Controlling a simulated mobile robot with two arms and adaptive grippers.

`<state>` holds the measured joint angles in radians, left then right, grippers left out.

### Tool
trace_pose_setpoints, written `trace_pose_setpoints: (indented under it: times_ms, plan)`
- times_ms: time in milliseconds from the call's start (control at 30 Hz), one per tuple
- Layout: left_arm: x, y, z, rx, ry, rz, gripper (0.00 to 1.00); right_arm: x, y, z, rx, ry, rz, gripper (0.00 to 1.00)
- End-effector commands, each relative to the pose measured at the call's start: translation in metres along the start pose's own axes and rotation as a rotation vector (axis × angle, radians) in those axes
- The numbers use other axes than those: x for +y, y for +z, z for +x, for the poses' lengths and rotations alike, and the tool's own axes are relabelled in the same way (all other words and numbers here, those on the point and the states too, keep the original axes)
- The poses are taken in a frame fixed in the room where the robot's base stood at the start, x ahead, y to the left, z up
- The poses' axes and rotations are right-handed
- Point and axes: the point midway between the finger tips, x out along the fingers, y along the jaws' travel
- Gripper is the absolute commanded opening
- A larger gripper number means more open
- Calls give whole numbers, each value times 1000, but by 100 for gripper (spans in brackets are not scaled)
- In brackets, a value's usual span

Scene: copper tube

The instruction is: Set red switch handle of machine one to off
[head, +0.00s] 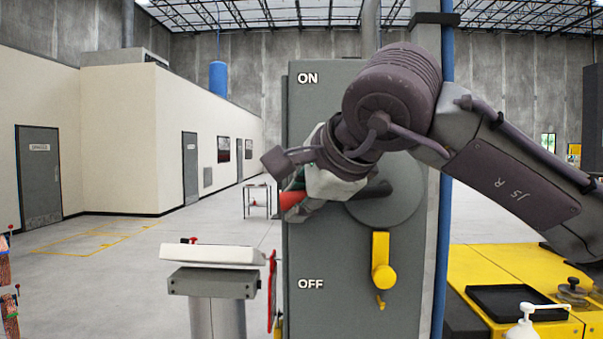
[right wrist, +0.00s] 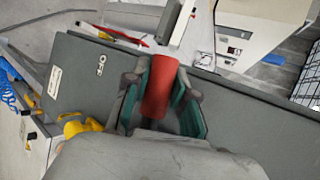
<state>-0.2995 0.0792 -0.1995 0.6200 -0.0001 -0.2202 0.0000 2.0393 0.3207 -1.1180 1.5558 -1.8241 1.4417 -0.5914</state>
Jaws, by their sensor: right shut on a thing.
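A grey switch box (head: 350,265) stands in front of me, with ON at its top and OFF lower down. A round grey disc (head: 405,195) on its face carries a dark lever that points left, about level, between the two labels. The lever ends in a red handle (head: 292,200). My right gripper (head: 303,190) is shut on the red handle; in the right wrist view the handle (right wrist: 160,86) lies between its green-padded fingers (right wrist: 160,95). My arm hides part of the lever and disc. My left gripper is not in view.
A yellow latch (head: 381,262) sticks out from the box below the disc. A white-topped pedestal (head: 212,257) stands left of the box. A yellow bench with a black tray (head: 515,302) and a pump bottle (head: 527,325) is at right.

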Motion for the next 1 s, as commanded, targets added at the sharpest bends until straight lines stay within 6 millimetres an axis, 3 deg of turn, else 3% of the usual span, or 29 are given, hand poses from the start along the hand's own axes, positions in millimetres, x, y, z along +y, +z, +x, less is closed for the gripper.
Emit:
trace_pose_setpoints:
  times_ms: [500,1000]
  plan:
    - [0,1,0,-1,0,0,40,46,-24,21,256,187,-337,0]
    - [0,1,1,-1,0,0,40,64,-42,25,372,274,-489,0]
